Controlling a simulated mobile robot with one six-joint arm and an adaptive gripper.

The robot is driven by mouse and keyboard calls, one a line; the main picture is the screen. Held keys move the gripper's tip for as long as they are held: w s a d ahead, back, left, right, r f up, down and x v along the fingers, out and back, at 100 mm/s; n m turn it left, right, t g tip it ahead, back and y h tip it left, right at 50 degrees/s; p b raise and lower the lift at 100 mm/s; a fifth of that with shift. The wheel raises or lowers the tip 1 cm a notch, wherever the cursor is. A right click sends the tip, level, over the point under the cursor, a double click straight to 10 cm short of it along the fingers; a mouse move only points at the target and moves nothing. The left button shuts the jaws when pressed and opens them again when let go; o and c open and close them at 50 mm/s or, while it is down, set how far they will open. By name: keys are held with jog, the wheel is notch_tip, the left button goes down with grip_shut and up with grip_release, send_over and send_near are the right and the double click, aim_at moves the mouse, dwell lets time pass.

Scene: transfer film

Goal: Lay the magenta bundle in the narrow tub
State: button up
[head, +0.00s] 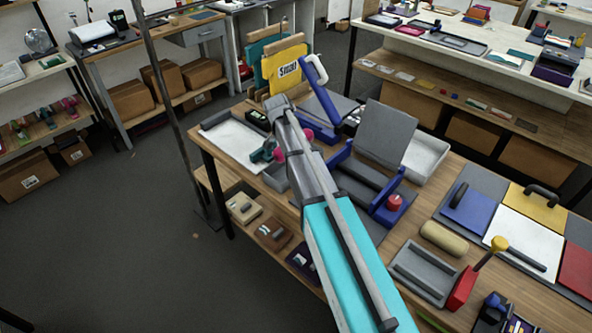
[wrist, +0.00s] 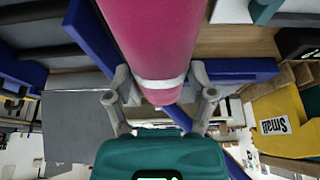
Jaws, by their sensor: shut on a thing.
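The magenta bundle (wrist: 150,35) is a thick roll with a white band near its end. In the wrist view my gripper (wrist: 161,78) has a finger on each side of it, shut on it by the band. In the head view my gripper (head: 264,152) is at the table's far left part, mostly behind my arm. Ends of the bundle (head: 279,154) show on both sides of the arm. A small grey tub (head: 276,178) is just below the gripper, partly hidden by my arm. A wider pale grey tub (head: 428,155) stands further right. I cannot tell which is the narrow one.
A blue-framed device with a raised grey plate (head: 384,133) stands right of my arm. A white-topped tray (head: 235,139) lies left of the gripper. Yellow and teal folders (head: 281,72) stand behind. A grey tray (head: 424,272) and a tan roll (head: 443,238) lie nearer.

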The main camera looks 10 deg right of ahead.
aim_at(278, 155)
jog(key=shift+d, duration=0.1)
notch_tip(278, 155, down, 6)
jog(key=b, duration=0.6)
jog(key=shift+f, duration=0.15)
dwell(0.5)
jog(key=shift+f+b, duration=1.85)
jog(key=shift+b, duration=0.2)
jog(key=o, duration=1)
jog(key=shift+f, duration=0.1)
jog(key=p+v, duration=1.1)
jog(key=v, duration=0.1)
